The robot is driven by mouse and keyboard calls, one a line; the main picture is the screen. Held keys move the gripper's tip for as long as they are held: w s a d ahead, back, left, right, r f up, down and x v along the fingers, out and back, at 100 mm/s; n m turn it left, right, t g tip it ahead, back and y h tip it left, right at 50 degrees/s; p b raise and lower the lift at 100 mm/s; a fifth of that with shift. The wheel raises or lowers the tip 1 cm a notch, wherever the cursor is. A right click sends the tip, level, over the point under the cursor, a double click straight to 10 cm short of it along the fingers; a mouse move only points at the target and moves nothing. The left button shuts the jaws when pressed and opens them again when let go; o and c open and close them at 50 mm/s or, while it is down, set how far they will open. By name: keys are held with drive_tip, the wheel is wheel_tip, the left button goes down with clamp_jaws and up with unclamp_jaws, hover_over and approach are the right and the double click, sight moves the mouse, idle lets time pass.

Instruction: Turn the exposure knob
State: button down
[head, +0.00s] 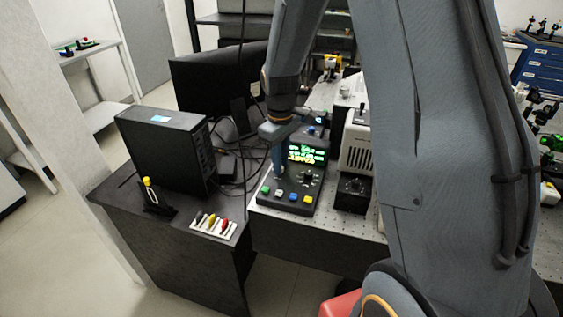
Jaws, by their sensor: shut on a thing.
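The dark control console (293,196) stands on the bench in the head view, with a lit green and yellow display (306,154) and a row of coloured buttons along its front. My gripper (279,172) points down at the left part of the console face, just left of the display. It is shut on a knob there, taken to be the exposure knob, which the fingers hide. Another dark round knob (309,179) shows uncovered to the right of my gripper.
A black computer case (165,148) stands on the dark cabinet at left, with a small rack of coloured-handled tools (214,226) in front. A white vented box (357,146) stands close right of the console. Cables hang behind it.

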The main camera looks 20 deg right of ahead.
drive_tip(key=shift+n, duration=0.4)
drive_tip(key=c, duration=1.7)
unclamp_jaws()
drive_tip(key=shift+o, duration=0.2)
drive_tip(key=shift+r, duration=0.1)
drive_tip(key=shift+r+b, duration=1.05)
drive_tip(key=shift+r, duration=2.8)
drive_tip(key=s+f+m+b, duration=0.1)
drive_tip(key=s+m, duration=0.3)
drive_tip(key=s, duration=0.4)
drive_tip(key=s+f+m+t+b, duration=0.1)
drive_tip(key=s+f+m, duration=0.2)
drive_tip(key=s, duration=0.6)
drive_tip(key=shift+a+f+m, duration=0.4)
drive_tip(key=shift+a+f, duration=0.05)
drive_tip(key=shift+f, duration=0.35)
clamp_jaws()
